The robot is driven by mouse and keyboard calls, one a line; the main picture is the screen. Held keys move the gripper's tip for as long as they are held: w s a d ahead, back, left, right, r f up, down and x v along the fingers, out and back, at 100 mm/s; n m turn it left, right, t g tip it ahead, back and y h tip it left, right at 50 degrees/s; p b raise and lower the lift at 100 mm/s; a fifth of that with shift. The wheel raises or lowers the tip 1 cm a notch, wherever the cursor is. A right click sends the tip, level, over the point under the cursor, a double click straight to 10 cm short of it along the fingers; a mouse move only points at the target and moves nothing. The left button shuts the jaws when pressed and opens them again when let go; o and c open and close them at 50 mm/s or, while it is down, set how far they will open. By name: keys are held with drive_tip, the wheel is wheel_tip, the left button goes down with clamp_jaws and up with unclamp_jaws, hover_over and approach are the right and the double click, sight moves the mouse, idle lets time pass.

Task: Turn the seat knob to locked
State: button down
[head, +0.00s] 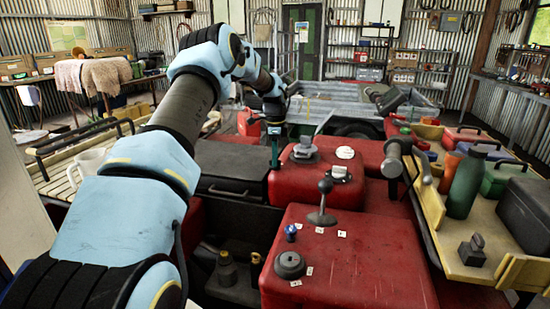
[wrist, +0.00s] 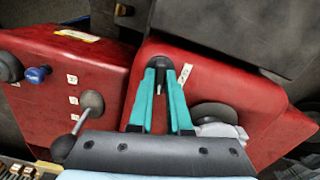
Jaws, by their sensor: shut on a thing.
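My gripper (head: 274,158) reaches down at the far left edge of the red quad body (head: 350,260). In the wrist view its two teal fingers (wrist: 159,80) close in on a small dark knob (wrist: 158,63) on the red panel and are shut on it. This appears to be the seat knob; the fingers cover much of it, so its turn angle cannot be told. A small white label (wrist: 185,73) with unreadable marks sits just right of it. In the head view the knob is hidden behind the gripper.
A gear lever (head: 324,190), a blue knob (head: 290,230) and a round dark cap (head: 290,264) stand on the nearer red panel. A black box (head: 232,168) lies left of the gripper. A right rack holds a green bottle (head: 466,188); a white mug (head: 87,166) stands left.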

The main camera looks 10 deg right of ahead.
drive_tip(key=shift+m, duration=1.2)
drive_tip(key=shift+d, duration=0.1)
drive_tip(key=c, duration=0.9)
unclamp_jaws()
drive_tip(key=shift+o, duration=0.2)
wheel_tip(320, 180, up, 11)
drive_tip(key=b, duration=0.2)
drive_tip(key=shift+b, duration=0.4)
